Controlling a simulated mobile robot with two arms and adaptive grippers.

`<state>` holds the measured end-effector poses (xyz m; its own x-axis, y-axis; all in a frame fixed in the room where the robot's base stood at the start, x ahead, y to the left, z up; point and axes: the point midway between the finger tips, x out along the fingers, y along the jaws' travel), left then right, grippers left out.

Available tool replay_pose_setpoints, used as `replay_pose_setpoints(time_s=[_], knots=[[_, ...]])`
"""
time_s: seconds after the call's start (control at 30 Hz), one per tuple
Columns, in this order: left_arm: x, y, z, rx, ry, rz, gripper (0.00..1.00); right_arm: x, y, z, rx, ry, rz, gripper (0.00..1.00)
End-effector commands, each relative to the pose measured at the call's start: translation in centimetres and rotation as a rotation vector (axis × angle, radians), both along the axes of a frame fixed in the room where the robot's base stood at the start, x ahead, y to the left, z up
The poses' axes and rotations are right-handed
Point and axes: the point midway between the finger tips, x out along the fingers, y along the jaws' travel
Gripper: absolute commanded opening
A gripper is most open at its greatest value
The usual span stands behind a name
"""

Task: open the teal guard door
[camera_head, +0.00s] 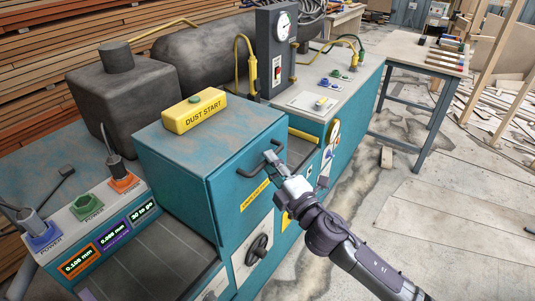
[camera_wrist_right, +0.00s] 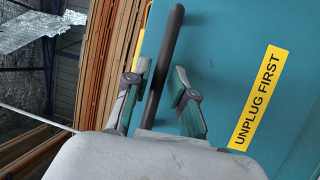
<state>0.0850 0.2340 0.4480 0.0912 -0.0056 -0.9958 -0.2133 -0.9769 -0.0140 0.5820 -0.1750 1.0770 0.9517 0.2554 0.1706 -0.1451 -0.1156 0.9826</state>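The teal guard door (camera_head: 228,205) is the front face of a teal box on the machine and looks closed. It carries a dark bar handle (camera_head: 247,172) and a yellow "UNPLUG FIRST" label (camera_head: 255,195). In the right wrist view the door (camera_wrist_right: 225,60), handle (camera_wrist_right: 165,55) and label (camera_wrist_right: 259,98) are close. My left gripper is not in view.
A yellow "DUST START" box (camera_head: 194,113) sits on top of the teal box. Grey plugs stand in the blue socket (camera_head: 42,238) and orange socket (camera_head: 125,182); the green socket (camera_head: 87,206) looks empty. A black handwheel (camera_head: 256,250) is below the door. Open floor lies at right.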

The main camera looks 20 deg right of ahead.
Motion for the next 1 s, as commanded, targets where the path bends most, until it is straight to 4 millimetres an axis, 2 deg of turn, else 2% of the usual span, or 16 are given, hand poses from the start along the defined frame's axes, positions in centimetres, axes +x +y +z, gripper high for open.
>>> replay_pose_setpoints(time_s=[0.13,0.47,0.6,1.0], knots=[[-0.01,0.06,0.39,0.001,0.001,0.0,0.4,1.17,0.35,0.25,0.0,0.001,0.001,0.24],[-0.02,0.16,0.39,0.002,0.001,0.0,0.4,1.43,0.44,0.2,0.0,0.001,0.001,0.24],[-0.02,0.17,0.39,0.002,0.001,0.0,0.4,1.43,0.43,0.2,0.0,0.001,0.001,0.01],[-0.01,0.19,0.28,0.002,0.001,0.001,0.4,1.42,0.41,0.09,0.0,0.001,0.001,0.0]])
